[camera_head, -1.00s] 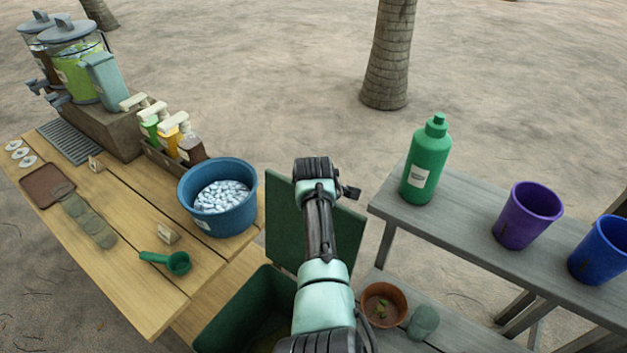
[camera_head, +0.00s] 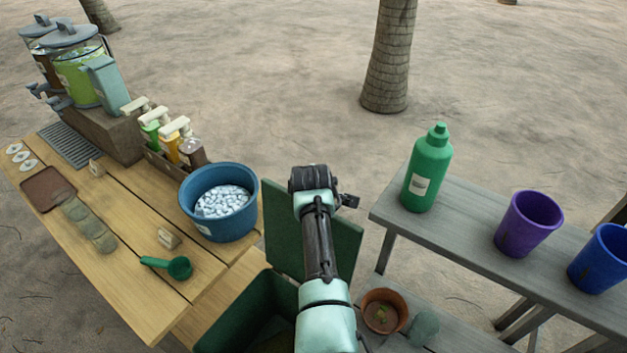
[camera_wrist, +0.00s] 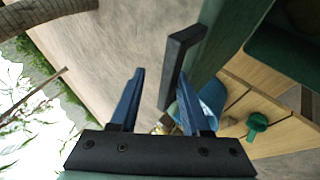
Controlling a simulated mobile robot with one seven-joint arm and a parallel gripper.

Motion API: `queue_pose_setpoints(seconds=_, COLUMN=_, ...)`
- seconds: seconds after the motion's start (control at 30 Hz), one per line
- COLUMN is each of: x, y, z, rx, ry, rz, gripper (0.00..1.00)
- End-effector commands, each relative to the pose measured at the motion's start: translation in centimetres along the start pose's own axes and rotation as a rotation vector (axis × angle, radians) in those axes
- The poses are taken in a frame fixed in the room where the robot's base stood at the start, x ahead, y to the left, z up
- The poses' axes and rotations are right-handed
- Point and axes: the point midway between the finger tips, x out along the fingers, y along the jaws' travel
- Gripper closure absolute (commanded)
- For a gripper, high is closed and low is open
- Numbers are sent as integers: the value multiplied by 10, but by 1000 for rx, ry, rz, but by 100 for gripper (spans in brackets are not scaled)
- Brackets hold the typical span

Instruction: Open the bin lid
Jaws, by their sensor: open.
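The dark green bin (camera_head: 232,318) stands at the bottom of the head view, its mouth uncovered. Its lid (camera_head: 346,250) stands raised at the far side, partly hidden by my arm. In the wrist view, the lid (camera_wrist: 218,40) shows edge-on, with a black handle bar (camera_wrist: 183,52) along it. My gripper (camera_wrist: 160,73) is open with its blue fingers apart. The handle is close to the right fingertip; I cannot tell if they touch. The fingers are hidden in the head view.
A wooden table at left holds a blue tub (camera_head: 205,228), a green scoop (camera_head: 178,267), bottles and drink dispensers. A grey bench (camera_head: 470,235) at right holds a green bottle (camera_head: 427,170) and purple and blue cups. A clay pot (camera_head: 384,312) sits low, right of the bin.

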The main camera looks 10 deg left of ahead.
Motion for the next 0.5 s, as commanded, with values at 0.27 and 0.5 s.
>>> queue_pose_setpoints(seconds=0.27, x=-33, y=7, z=8, rx=5, ry=-13, rz=6, gripper=52)
queue_pose_setpoints(seconds=0.5, x=-65, y=13, z=6, rx=4, ry=-9, rz=19, gripper=52)
